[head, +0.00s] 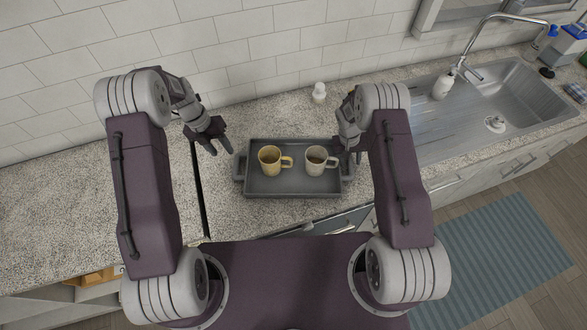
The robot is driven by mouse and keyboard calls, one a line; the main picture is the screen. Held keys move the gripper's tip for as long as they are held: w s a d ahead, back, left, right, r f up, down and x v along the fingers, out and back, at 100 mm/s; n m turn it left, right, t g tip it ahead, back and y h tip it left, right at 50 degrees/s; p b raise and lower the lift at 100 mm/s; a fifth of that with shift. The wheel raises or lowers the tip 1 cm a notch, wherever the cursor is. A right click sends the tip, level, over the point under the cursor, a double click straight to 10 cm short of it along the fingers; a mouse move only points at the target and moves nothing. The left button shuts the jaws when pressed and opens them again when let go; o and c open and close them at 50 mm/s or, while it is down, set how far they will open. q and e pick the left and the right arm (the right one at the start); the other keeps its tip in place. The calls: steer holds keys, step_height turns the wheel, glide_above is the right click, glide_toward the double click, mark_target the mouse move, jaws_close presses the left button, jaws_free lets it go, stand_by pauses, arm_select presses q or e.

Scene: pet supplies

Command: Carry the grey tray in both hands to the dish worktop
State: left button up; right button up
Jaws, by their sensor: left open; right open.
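The grey tray (292,187) lies flat on the speckled worktop, straight ahead of me. It has a handle at each short end; the left handle (238,167) shows clearly. A yellow mug (269,160) and a pale grey-beige mug (316,161) stand upright on it. My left gripper (222,146) is open and empty, just above and left of the tray's left end, apart from the handle. My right gripper (347,156) is open at the tray's right end. It partly hides the right handle, and I cannot tell whether it touches it.
At the right are a steel sink (500,100) with drainboard, a tap (480,45) and a soap dispenser (444,84). The speckled worktop (70,205) at the left is clear, beyond a dark gap. A tiled wall closes the back.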

step_height(320, 180, up, 12)
steer(key=a, duration=0.2)
steer(key=shift+a+f, duration=0.15)
steer(key=shift+f, duration=0.05)
arm_select(q)
steer(key=s+d+r+m+t+b, duration=0.2)
steer(key=s+d+r+m+b, duration=0.2)
steer(key=s+m+b, duration=0.4)
steer(key=s+a+f+m+y+b, duration=0.1)
steer(key=s+m, duration=0.5)
steer(key=m, duration=0.7)
steer(key=s+a+f+m+y+b, duration=0.1)
steer(key=s+m, duration=0.5)
steer(key=m, duration=0.8)
step_height(320, 180, down, 3)
steer(key=shift+s+r+g+b, duration=0.1)
steer(key=shift+s+g+b, duration=0.2)
steer(key=shift+s+b, duration=0.15)
arm_select(e)
steer(key=s+a+y, duration=0.1)
steer(key=s+a, duration=0.1)
steer(key=s, duration=0.8)
steer(key=s+a+t+y, duration=0.1)
steer(key=s+a, duration=0.1)
steer(key=s, duration=0.8)
steer(key=shift+s+a+f+n, duration=0.3)
steer(key=shift+s+f, duration=0.05)
